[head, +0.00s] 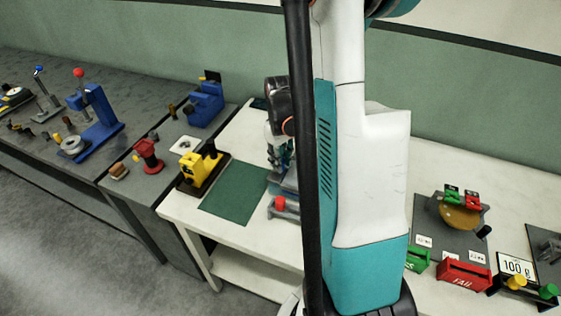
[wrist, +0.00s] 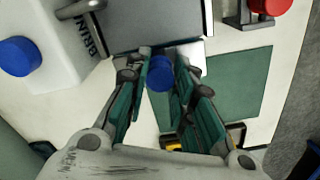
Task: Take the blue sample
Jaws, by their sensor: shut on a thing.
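The blue sample (wrist: 160,73) is a small, round-topped blue piece between the teal fingers of my gripper (wrist: 162,66) in the wrist view. My gripper is shut on it, with a finger on each side. A grey, box-like surface (wrist: 155,25) lies just beyond the fingertips. I cannot tell whether the sample touches it. In the head view, my gripper (head: 284,160) is partly hidden by my arm and a dark post. The sample cannot be made out there.
A red knob (wrist: 270,5) is at upper right. A green mat (head: 235,192) lies clear on the white table beside a yellow device (head: 200,168). A red FAIL bin (head: 464,275) stands at right.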

